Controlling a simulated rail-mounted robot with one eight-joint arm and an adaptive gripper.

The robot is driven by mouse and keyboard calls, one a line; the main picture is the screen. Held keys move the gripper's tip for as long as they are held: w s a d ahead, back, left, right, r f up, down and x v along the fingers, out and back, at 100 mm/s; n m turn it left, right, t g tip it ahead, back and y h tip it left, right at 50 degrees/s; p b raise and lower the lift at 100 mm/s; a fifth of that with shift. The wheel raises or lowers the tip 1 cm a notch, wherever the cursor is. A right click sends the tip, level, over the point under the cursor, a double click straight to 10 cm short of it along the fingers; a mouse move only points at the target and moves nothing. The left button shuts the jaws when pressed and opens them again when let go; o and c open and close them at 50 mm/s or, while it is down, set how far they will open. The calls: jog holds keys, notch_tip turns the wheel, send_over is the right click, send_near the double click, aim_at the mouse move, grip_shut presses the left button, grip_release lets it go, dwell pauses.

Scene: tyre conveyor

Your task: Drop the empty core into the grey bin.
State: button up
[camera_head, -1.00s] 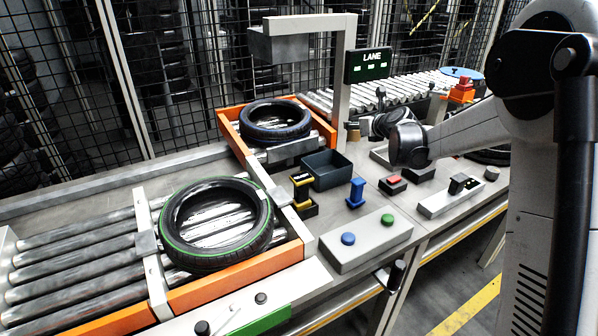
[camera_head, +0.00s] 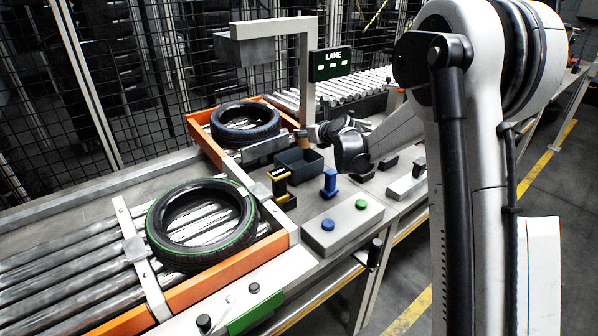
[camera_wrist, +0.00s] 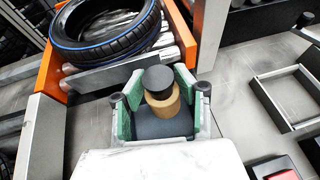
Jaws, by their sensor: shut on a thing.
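My gripper (camera_head: 307,134) is shut on the empty core (camera_head: 303,143), a small tan cylinder. In the head view the core appears just above the back edge of the grey bin (camera_head: 290,178), an open dark-grey box on the bench. In the wrist view the tan core (camera_wrist: 164,106) shows between the green-padded fingers of my gripper (camera_wrist: 160,98), with a dark round piece at its end. The bin's inside is partly seen in the head view. How high the core hangs over the bin is hard to tell.
A yellow-black holder (camera_head: 281,188) stands left of the bin and a blue stand (camera_head: 329,183) in front. A button box (camera_head: 343,228) is nearer. A blue-lined tyre (camera_head: 245,137) and a green-lined tyre (camera_head: 152,224) lie on rollers. The lane sign post (camera_head: 308,100) rises behind.

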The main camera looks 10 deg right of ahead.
jog(key=shift+f, duration=0.6)
jog(key=o, duration=1.2)
jog(key=shift+o, duration=0.2)
jog(key=shift+s+r, duration=0.1)
jog(key=v, duration=1.1)
jog(key=shift+s, duration=0.4)
jog(key=shift+r, duration=0.15)
